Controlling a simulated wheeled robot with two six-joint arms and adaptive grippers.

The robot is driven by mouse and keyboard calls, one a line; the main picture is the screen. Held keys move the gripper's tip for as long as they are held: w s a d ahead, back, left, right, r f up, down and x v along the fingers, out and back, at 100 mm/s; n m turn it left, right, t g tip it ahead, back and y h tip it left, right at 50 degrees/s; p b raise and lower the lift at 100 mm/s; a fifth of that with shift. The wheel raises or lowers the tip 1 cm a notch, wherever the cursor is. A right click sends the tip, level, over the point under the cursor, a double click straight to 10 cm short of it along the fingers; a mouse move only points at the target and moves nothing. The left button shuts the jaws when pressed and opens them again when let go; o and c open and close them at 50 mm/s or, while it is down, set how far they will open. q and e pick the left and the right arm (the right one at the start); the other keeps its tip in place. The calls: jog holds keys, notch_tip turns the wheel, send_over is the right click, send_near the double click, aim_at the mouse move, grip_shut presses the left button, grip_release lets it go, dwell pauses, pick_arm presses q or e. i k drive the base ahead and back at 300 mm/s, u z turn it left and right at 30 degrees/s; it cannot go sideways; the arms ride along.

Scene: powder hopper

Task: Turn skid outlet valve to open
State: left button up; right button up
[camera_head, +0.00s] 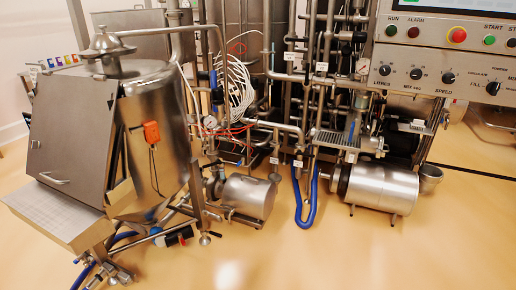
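The process skid of steel pipes (300,130) fills the middle and right of the head view. Several small white tags hang on its pipes, too small to read. I cannot tell which fitting is the skid outlet valve, nor whether it is open or closed. A dark fitting with a reddish part (175,236) sits low under the steel tank. Metal pipe fittings (110,273) show near the floor at the bottom left. Neither of my grippers is in view.
A steel tank (160,150) with a hopper box (70,135) stands at left. A blue hose (306,205) loops down to the floor at centre. Two steel motors (248,195) (380,188) sit low. A control panel (450,60) hangs upper right. The foreground floor (350,255) is clear.

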aim_at(298, 153)
jog(key=u, duration=0.2)
jog(key=i, duration=1.3)
jog(key=z, duration=0.55)
jog(key=i, duration=1.1)
jog(key=z, duration=0.6)
